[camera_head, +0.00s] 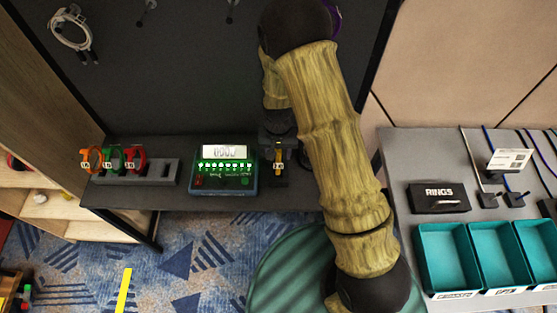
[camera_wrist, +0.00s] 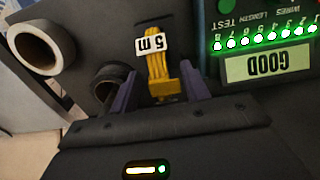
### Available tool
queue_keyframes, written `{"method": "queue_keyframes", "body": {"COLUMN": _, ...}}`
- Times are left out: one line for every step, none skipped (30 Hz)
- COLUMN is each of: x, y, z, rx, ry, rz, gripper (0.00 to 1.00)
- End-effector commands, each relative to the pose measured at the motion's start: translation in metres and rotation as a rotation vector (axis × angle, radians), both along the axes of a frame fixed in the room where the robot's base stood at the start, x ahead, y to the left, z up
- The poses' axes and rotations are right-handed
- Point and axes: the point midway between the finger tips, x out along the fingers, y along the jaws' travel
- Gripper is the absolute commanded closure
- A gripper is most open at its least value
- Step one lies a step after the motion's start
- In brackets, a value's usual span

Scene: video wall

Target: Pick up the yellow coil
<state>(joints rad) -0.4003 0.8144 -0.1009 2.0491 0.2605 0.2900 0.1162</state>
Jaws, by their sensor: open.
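The yellow coil (camera_wrist: 158,72) is a bundle of yellow cable with a white "5 m" tag, in the upper middle of the wrist view. In the head view the coil (camera_head: 279,157) shows as a small yellow patch on the dark shelf, right of the tester, partly covered by my gripper. My gripper (camera_wrist: 158,85) is open, with one purple finger on each side of the coil. A gap shows between the fingers and the coil. Whether the fingertips reach down past the coil's sides is hard to tell.
A cable tester (camera_head: 224,170) with green lights stands close left of the coil; its display (camera_wrist: 267,64) reads "GOOD" in the wrist view. A grey rack (camera_head: 166,172) holds orange, green and red coils further left. A white roll (camera_wrist: 40,45) is near the gripper. Teal bins (camera_head: 447,258) stand right.

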Motion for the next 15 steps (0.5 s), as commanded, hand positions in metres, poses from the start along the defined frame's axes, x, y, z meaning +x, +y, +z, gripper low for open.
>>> {"method": "queue_keyframes", "body": {"x": 0.0001, "y": 0.0001, "z": 0.0001, "rx": 0.000, "ry": 0.000, "rz": 0.000, "gripper": 0.54}}
{"method": "queue_keyframes", "body": {"x": 0.0001, "y": 0.0001, "z": 0.0001, "rx": 0.000, "ry": 0.000, "rz": 0.000, "gripper": 0.54}}
{"method": "queue_keyframes", "body": {"x": 0.0001, "y": 0.0000, "z": 0.0002, "rx": 0.000, "ry": 0.000, "rz": 0.000, "gripper": 0.54}}
{"method": "queue_keyframes", "body": {"x": 0.0001, "y": 0.0000, "z": 0.0002, "rx": 0.000, "ry": 0.000, "rz": 0.000, "gripper": 0.54}}
{"method": "queue_keyframes", "body": {"x": 0.0001, "y": 0.0000, "z": 0.0002, "rx": 0.000, "ry": 0.000, "rz": 0.000, "gripper": 0.54}}
{"method": "queue_keyframes", "body": {"x": 0.0001, "y": 0.0000, "z": 0.0002, "rx": 0.000, "ry": 0.000, "rz": 0.000, "gripper": 0.54}}
{"method": "queue_keyframes", "body": {"x": 0.0001, "y": 0.0000, "z": 0.0003, "rx": 0.000, "ry": 0.000, "rz": 0.000, "gripper": 0.54}}
{"method": "queue_keyframes", "body": {"x": 0.0001, "y": 0.0000, "z": 0.0003, "rx": 0.000, "ry": 0.000, "rz": 0.000, "gripper": 0.54}}
{"method": "queue_keyframes", "body": {"x": 0.0001, "y": 0.0000, "z": 0.0003, "rx": 0.000, "ry": 0.000, "rz": 0.000, "gripper": 0.54}}
{"method": "queue_keyframes", "body": {"x": 0.0001, "y": 0.0000, "z": 0.0004, "rx": 0.000, "ry": 0.000, "rz": 0.000, "gripper": 0.54}}
{"method": "queue_keyframes", "body": {"x": 0.0001, "y": 0.0000, "z": 0.0004, "rx": 0.000, "ry": 0.000, "rz": 0.000, "gripper": 0.54}}
{"method": "queue_keyframes", "body": {"x": 0.0001, "y": 0.0000, "z": 0.0004, "rx": 0.000, "ry": 0.000, "rz": 0.000, "gripper": 0.61}}
{"method": "queue_keyframes", "body": {"x": 0.0001, "y": 0.0000, "z": 0.0004, "rx": 0.000, "ry": 0.000, "rz": 0.000, "gripper": 0.67}}
{"method": "queue_keyframes", "body": {"x": 0.0000, "y": 0.0000, "z": 0.0004, "rx": 0.000, "ry": 0.000, "rz": 0.000, "gripper": 0.73}}
{"method": "queue_keyframes", "body": {"x": 0.0000, "y": 0.0000, "z": 0.0004, "rx": 0.000, "ry": 0.000, "rz": 0.000, "gripper": 0.81}}
